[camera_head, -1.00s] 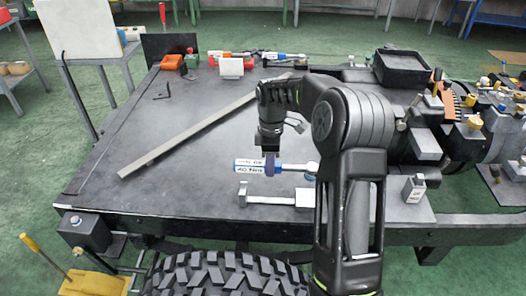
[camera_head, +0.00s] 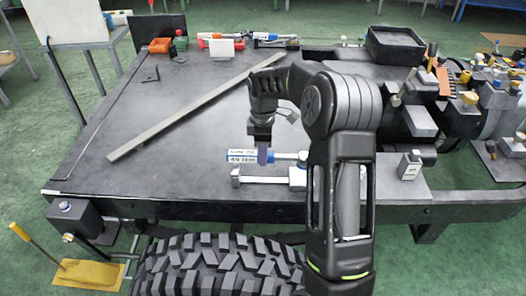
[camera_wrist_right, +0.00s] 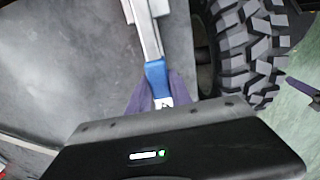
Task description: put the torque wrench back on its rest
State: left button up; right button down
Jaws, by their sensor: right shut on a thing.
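The torque wrench (camera_head: 241,157) has a blue handle with a white printed label and a grey shaft pointing right. My right gripper (camera_head: 263,153) is shut on its handle and holds it roughly level. The rest (camera_head: 262,180), a pale metal bar with a raised left end, lies on the bench close below and in front of the wrench. I cannot tell whether they touch. My right arm hides the wrench's far end and part of the rest. In the right wrist view the blue handle (camera_wrist_right: 156,75) sits between the purple fingertips. My left gripper is not in view.
A long flat bar (camera_head: 195,107) lies diagonally on the bench (camera_head: 150,175). Red and blue tools (camera_head: 275,39) and a white block (camera_head: 221,49) stand at the back. Machine parts (camera_head: 423,121) crowd the right. A tire (camera_head: 215,265) is below the front edge.

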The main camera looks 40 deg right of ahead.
jog(key=shift+f+b, duration=0.65)
jog(key=shift+f, duration=0.75)
jog(key=shift+f+b, duration=0.45)
jog(key=shift+f, duration=0.5)
dwell(1.2)
jog(key=c, duration=1.1)
grip_release()
jog(key=shift+r+p, duration=2.55)
jog(key=shift+r, duration=0.95)
